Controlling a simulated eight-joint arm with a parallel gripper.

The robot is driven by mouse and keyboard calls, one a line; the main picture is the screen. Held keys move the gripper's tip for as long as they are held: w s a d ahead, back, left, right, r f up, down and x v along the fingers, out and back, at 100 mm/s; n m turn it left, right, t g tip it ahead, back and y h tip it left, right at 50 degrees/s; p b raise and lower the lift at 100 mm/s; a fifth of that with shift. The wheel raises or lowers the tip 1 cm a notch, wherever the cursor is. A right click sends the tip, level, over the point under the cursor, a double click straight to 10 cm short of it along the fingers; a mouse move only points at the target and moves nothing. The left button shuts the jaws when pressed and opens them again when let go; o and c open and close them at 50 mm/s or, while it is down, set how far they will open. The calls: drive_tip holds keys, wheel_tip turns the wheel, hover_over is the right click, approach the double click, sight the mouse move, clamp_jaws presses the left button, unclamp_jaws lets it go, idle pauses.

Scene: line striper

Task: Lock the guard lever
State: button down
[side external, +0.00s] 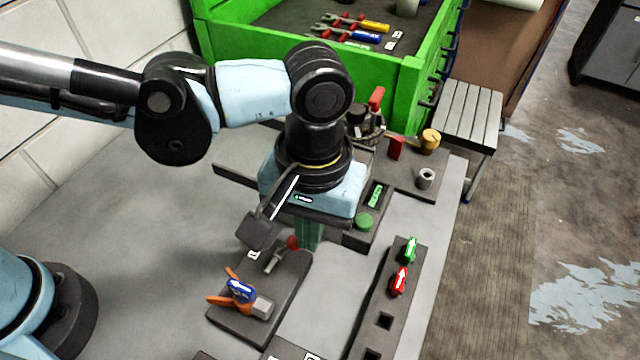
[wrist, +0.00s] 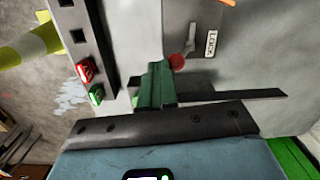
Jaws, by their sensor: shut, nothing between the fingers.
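The guard lever (side external: 275,260) looks to be the grey handle with a red ball knob (side external: 293,242) on a dark base plate (side external: 290,285). In the wrist view its knob (wrist: 177,62) and shaft (wrist: 190,38) show beside a white label reading LOCK (wrist: 211,43). The shaft slants and does not line up with the label. My gripper (side external: 307,244) points down with its green fingers shut and empty, just right of the knob. In the wrist view the fingertips (wrist: 158,68) are close beside the knob; I cannot tell whether they touch it.
A dark slotted rail (side external: 385,320) with red (side external: 399,282) and green (side external: 411,249) arrow pieces lies to the right. Grey table left is clear.

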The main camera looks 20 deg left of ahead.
drive_tip(key=shift+a+r+h, duration=0.25)
drive_tip(key=shift+a+h, duration=0.25)
drive_tip(key=shift+a, duration=0.1)
drive_tip(key=shift+a+r, duration=0.1)
drive_tip(key=shift+a, duration=0.2)
drive_tip(key=a+h, duration=0.6)
drive_tip(key=shift+r, duration=0.9)
